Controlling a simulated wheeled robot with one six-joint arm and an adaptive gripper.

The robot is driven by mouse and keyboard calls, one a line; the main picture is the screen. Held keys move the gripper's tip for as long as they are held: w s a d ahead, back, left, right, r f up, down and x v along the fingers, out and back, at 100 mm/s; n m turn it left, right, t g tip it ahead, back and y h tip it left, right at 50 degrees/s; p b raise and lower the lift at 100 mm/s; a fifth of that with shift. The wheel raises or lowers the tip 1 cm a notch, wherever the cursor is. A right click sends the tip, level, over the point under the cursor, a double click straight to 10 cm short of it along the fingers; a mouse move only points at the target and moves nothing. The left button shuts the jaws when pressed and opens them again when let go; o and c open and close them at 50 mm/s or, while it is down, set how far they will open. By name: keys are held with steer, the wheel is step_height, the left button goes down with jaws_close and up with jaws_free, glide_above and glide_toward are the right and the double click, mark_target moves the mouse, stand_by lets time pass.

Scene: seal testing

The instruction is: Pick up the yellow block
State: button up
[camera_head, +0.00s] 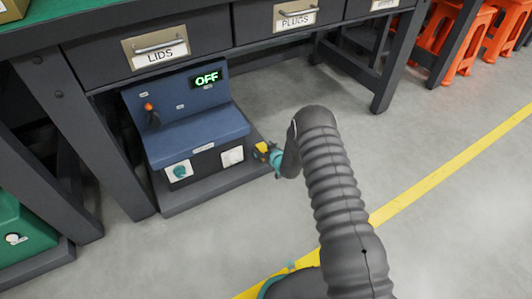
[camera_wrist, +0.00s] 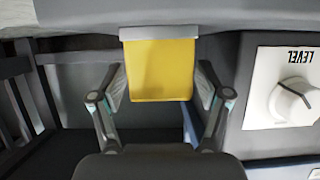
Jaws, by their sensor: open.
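The yellow block (camera_wrist: 160,70) is in the upper middle of the wrist view, with a pale grey strip along its top edge. My gripper (camera_wrist: 160,84) is open, with one finger on each side of the block; the left finger is close to its side and a small gap shows at the right. I cannot tell whether either finger touches it. In the head view a small patch of the yellow block (camera_head: 261,147) shows at the end of my arm, by the right side of the blue machine. My gripper is mostly hidden there behind my arm.
The blue test machine (camera_head: 195,135) reads OFF and stands on a dark base under the bench. A white LEVEL knob panel (camera_wrist: 288,88) is right of my gripper in the wrist view. A bench leg (camera_head: 393,75) stands behind right. Open floor lies to the right.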

steer(key=shift+c, duration=0.2)
steer(key=c, duration=1.2)
steer(key=shift+c, duration=0.9)
steer(key=shift+r, duration=0.15)
